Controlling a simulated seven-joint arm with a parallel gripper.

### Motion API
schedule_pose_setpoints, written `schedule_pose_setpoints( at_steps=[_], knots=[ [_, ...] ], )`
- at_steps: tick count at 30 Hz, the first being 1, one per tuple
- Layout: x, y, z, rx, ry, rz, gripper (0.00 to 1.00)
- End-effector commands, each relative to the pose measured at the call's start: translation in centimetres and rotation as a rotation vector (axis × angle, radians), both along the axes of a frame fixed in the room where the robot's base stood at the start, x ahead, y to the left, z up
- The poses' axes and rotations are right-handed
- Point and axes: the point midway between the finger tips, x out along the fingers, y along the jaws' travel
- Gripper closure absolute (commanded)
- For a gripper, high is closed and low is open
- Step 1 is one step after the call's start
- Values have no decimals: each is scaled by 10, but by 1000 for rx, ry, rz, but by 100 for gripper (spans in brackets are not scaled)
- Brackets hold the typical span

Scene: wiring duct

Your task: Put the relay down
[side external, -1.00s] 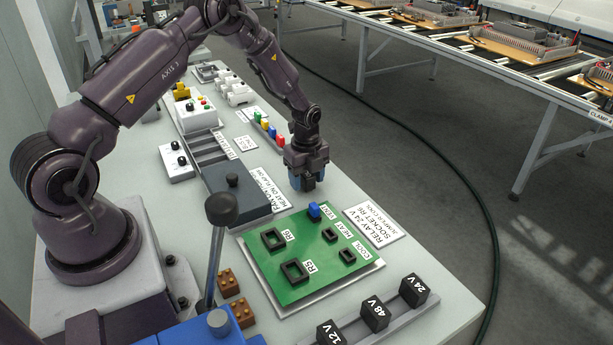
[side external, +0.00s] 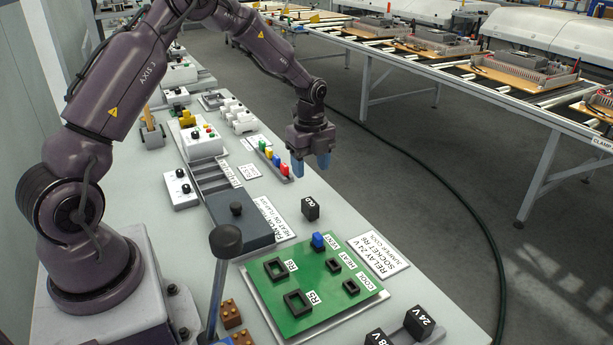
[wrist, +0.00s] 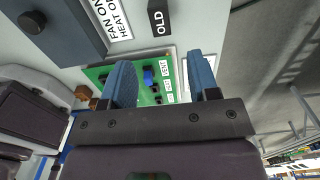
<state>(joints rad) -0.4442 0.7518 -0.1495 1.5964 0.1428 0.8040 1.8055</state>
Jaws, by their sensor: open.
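The relay is a small black block marked OLD (side external: 311,208). It stands on the pale bench just beyond the green board (side external: 356,293), apart from it. It also shows at the top of the wrist view (wrist: 158,24). My gripper (side external: 311,165) is above the relay, with its blue fingers open and nothing between them. In the wrist view my gripper's fingers (wrist: 161,75) are spread wide. The green board carries black sockets marked R5 and R6, smaller sockets, and a blue jumper (side external: 318,240).
A grey box with a knob (side external: 240,222) stands left of the relay. A label plate (side external: 378,254) lies right of the board. Black relays marked with voltages, including 24 V (side external: 419,322), sit in a rail at the front. Bare bench surrounds the relay.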

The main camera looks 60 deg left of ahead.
Motion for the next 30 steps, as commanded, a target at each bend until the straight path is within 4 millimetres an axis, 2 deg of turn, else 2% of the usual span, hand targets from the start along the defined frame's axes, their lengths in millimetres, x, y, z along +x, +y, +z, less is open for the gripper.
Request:
schedule_pose_setpoints(
  at_steps=[4,8,12,18,24,30],
  knots=[
    [-2,-8,25,14,-21,55,45],
    [-14,-28,72,37,-72,206,45],
    [-40,-56,126,43,-148,427,45],
    [-93,-94,183,-5,-261,756,45],
    [-154,-124,216,-124,-354,1083,45],
    [-208,-143,224,-277,-392,1364,45]
  ],
)
